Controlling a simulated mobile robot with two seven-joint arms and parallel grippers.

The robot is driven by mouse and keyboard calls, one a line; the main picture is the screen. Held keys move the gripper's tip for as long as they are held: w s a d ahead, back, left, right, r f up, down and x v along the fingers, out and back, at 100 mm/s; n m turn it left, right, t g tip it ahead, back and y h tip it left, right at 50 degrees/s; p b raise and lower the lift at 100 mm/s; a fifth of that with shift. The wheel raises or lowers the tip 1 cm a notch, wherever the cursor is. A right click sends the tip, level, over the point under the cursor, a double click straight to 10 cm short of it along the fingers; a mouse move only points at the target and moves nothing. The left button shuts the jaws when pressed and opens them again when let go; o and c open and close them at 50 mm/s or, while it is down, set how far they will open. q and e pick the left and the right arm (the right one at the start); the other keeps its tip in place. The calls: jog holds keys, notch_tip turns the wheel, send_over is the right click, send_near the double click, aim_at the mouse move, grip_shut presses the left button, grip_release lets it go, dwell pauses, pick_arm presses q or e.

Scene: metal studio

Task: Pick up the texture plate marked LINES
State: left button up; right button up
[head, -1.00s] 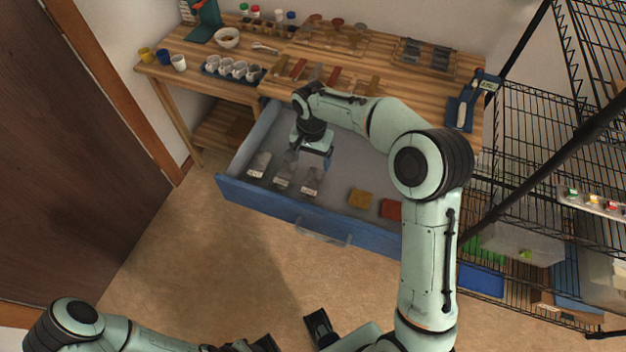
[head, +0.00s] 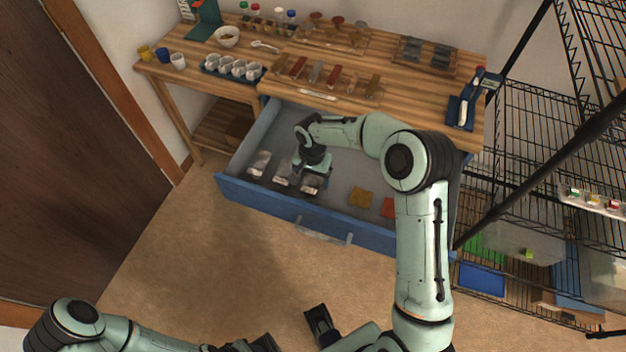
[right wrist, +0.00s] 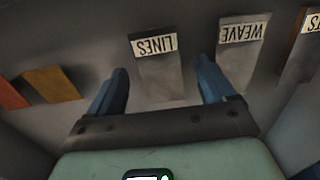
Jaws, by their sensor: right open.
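The plate marked LINES (right wrist: 158,76) is a grey slab with a white label, upside down in the right wrist view. It lies in the open drawer; in the head view it is the rightmost of three labelled plates (head: 311,184), partly hidden by my gripper. My right gripper (right wrist: 161,70) is open, its blue fingers on either side of the LINES plate's near end; I cannot tell whether they touch it. In the head view my right gripper (head: 314,175) is low over the drawer. My left arm is at the lower left, its jaws unclear.
The plate marked WEAVE (right wrist: 243,50) lies close beside one finger. An orange square (head: 360,197) and a red square (head: 389,207) lie farther right in the blue drawer (head: 270,202). The wooden worktop (head: 330,103) stands above the drawer's back. A wire rack (head: 530,130) is at right.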

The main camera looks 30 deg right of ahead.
jog(key=c, duration=1.2)
jog(key=shift+o, duration=0.2)
jog(key=shift+r, duration=0.1)
